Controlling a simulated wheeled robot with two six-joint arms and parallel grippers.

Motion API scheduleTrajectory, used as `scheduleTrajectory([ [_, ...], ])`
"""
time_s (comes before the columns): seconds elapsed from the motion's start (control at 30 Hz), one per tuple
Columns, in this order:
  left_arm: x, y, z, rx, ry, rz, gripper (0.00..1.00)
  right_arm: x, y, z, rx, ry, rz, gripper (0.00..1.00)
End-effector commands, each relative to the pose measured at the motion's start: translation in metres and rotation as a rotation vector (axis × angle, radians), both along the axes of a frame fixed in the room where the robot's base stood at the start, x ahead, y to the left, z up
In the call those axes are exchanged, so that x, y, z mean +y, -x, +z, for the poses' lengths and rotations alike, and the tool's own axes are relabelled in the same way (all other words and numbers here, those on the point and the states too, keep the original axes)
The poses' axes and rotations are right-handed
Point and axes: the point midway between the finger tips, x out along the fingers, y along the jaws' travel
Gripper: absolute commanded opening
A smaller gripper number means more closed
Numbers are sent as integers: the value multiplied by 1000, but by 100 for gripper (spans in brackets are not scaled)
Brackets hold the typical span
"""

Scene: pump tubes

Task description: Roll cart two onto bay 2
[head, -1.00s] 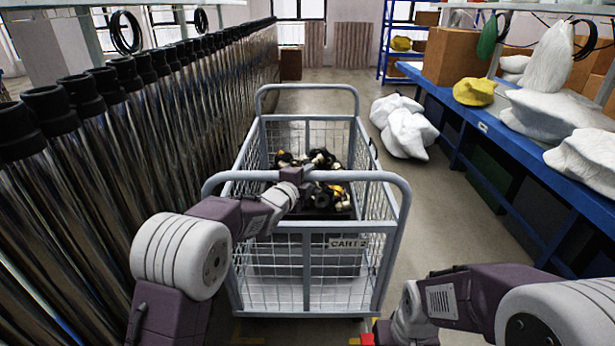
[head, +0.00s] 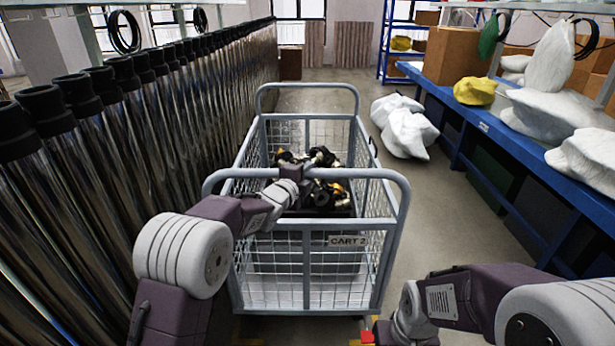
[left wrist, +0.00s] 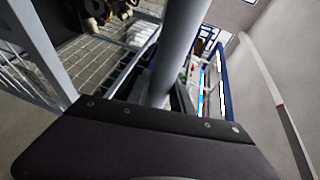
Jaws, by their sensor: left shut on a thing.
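Cart two is a grey wire-mesh cart (head: 306,226) with a "CART 2" plate (head: 347,240) on its near side. It stands upright straight ahead of me. Dark, yellow and white fittings (head: 322,194) lie inside it. My left gripper (head: 288,184) is shut on the cart's near push bar, left of its middle. The bar also shows passing through the left gripper (left wrist: 165,98) in the left wrist view. My right arm reaches in at the lower right, beside the cart; its fingers are not clear at the bottom edge. Bay 2 cannot be identified; only bits of yellow floor marking show.
A long row of shiny tubes with black caps (head: 165,120) stands close along the left. A blue bench (head: 520,150) with sacks and boxes runs along the right. White sacks (head: 405,130) lie on the floor ahead right. The aisle beyond the cart looks clear.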

Motion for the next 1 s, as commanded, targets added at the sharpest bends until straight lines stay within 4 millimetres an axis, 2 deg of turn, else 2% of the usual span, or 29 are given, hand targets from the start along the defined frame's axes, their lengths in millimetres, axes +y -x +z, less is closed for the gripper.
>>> scheduleTrajectory([
  [0.07,1,0,0,2,2,1,0,0,0,0,0,0,0,33],
  [0.1,1,0,-1,3,2,1,36,0,0,0,0,0,0,33],
  [0.17,0,0,-1,4,1,1,49,0,0,0,0,0,0,33],
  [0.47,0,1,-1,5,1,0,49,0,0,0,0,0,0,33],
  [0.57,3,8,1,4,1,1,49,0,0,0,0,0,0,33],
  [0.9,28,66,13,3,1,2,49,0,0,-1,0,0,0,33],
  [1.0,33,78,16,2,1,2,49,0,0,-1,0,0,0,33],
])
